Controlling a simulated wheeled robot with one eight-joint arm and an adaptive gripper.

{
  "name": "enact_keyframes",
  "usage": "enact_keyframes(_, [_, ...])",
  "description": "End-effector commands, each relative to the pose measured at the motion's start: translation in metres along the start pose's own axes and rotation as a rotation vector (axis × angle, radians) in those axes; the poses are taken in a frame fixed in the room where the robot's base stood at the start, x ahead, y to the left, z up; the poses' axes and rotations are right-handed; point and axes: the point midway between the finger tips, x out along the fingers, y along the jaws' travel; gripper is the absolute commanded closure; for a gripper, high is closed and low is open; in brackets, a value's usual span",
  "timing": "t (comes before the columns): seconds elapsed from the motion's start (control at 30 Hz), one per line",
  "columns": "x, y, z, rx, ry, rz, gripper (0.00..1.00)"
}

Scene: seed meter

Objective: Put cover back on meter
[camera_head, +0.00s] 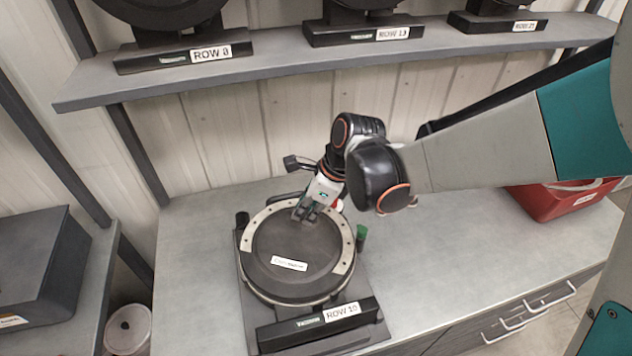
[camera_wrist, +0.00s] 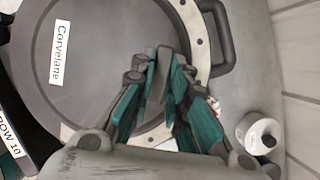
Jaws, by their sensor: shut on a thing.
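The meter (camera_head: 341,270) labelled ROW 10 stands on the grey counter. Its round dark cover (camera_head: 275,240), with a white label, lies over the meter's face, inside a light ring with holes. I cannot tell whether the cover is fully seated. My gripper (camera_head: 305,212) is over the far part of the cover. In the wrist view my gripper (camera_wrist: 160,72) is shut on a grey upright grip of the cover (camera_wrist: 100,85). The fingers hide part of this grip.
A green knob (camera_head: 361,233) stands right of the meter. A red bin (camera_head: 565,200) is at the counter's far right. A shelf (camera_head: 300,62) above holds other meters. A white round container (camera_wrist: 256,132) shows beside the meter. The counter's front right is clear.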

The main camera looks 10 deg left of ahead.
Motion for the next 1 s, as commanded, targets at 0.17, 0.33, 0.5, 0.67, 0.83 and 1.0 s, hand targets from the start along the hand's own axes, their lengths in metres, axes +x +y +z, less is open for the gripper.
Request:
enact_keyframes(0.17, [-0.0002, 0.0001, 0.0001, 0.0, 0.0, 0.0, 1.0])
enact_keyframes(0.33, [-0.0001, 0.0001, 0.0001, 0.0, 0.0, 0.0, 1.0])
enact_keyframes(0.5, [0.0011, 0.0002, -0.0005, 0.0, 0.0, 0.0, 1.0])
enact_keyframes(0.67, [0.0011, 0.0002, -0.0005, 0.0, 0.0, 0.0, 1.0])
enact_keyframes(0.83, [0.0009, 0.0001, -0.0004, 0.0, 0.0, 0.0, 1.0])
enact_keyframes(1.0, [0.0009, 0.0001, -0.0003, 0.0, 0.0, 0.0, 0.76])
